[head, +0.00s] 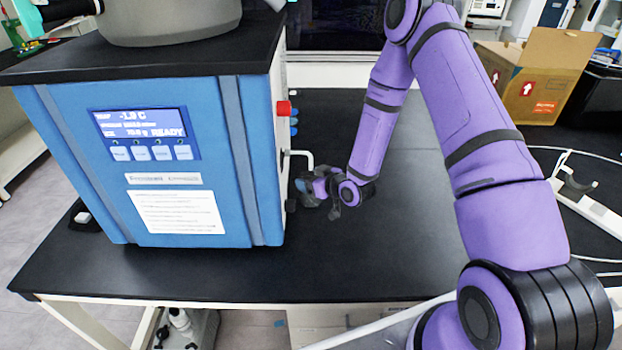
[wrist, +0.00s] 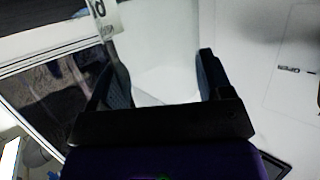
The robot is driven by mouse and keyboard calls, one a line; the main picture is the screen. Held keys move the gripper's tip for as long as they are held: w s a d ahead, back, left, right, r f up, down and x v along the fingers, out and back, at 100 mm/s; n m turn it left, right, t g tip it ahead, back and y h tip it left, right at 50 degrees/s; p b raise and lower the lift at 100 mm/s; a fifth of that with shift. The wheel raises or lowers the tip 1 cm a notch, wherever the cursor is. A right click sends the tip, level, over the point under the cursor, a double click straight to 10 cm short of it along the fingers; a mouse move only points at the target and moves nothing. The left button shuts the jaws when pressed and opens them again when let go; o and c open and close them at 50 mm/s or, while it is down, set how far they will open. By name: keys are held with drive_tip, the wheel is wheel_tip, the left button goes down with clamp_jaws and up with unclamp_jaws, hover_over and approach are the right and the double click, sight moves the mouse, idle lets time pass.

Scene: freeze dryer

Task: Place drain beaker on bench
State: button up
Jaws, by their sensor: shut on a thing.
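My gripper (head: 306,187) is at the right side of the blue freeze dryer (head: 165,215), low over the black bench (head: 400,240) and beside the white bent drain pipe (head: 301,154). In the wrist view, the two dark fingers of my gripper (wrist: 160,72) stand on either side of a pale, clear-walled thing, which looks like the drain beaker (wrist: 165,55). The gripper is shut on it. The beaker cannot be made out in the head view, and its base is hidden, so I cannot tell whether it touches the bench.
A red knob (head: 284,108) sticks out of the dryer's side above the drain pipe. A cardboard box (head: 528,80) stands at the back right, and a white stand (head: 590,200) lies at the right. The bench is clear in front of and right of my gripper.

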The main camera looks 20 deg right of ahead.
drive_tip(key=shift+f, duration=0.6)
drive_tip(key=o, duration=1.3)
drive_tip(key=shift+o, duration=0.2)
drive_tip(key=shift+s, duration=0.1)
drive_tip(key=v, duration=1)
drive_tip(key=shift+s+r, duration=0.15)
drive_tip(key=shift+s, duration=0.15)
